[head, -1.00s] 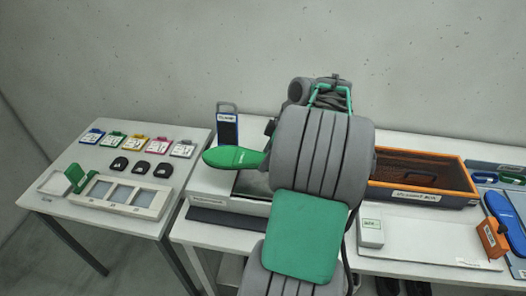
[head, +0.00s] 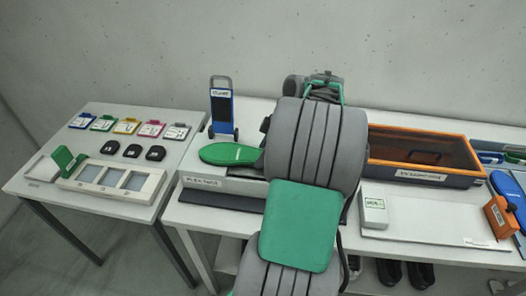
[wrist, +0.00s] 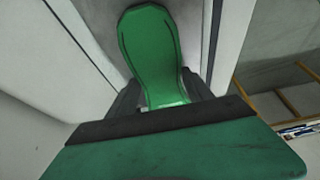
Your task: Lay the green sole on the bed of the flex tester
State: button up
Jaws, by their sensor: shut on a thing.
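The green sole (head: 231,154) sticks out to the left from behind my arm, roughly level, at the flex tester (head: 215,184). In the wrist view the sole (wrist: 150,50) lies lengthwise ahead of my gripper (wrist: 163,92), whose dark fingers are shut on its near end. Beneath it a grey surface shows between pale side rails, seemingly the tester's bed (wrist: 88,22). Whether the sole touches the bed or hangs just above it I cannot tell. My arm hides the gripper and much of the tester in the head view.
An orange-rimmed box (head: 420,178) and a small white box (head: 374,210) are right of my arm. The left table (head: 100,112) holds coloured tags, black pieces and a framed tray.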

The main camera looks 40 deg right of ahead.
jog(key=o, duration=1.7)
jog(key=v, duration=0.8)
jog(key=shift+p, duration=0.35)
jog(key=w+a+r+m+h, duration=0.1)
jog(key=w+a+m, duration=0.1)
jog(key=a, duration=0.8)
jog(key=w+a+m, duration=0.1)
jog(key=w+a, duration=0.2)
jog(key=a, duration=0.7)
jog(key=s+a+f+m+h, duration=0.1)
jog(key=s+a+f+m, duration=0.2)
jog(key=s+a, duration=0.4)
jog(key=a+m, duration=0.1)
jog(key=a, duration=0.1)
jog(key=shift+s+a+h, duration=0.25)
jog(key=shift+s+h, duration=0.1)
jog(key=shift+h, duration=0.05)
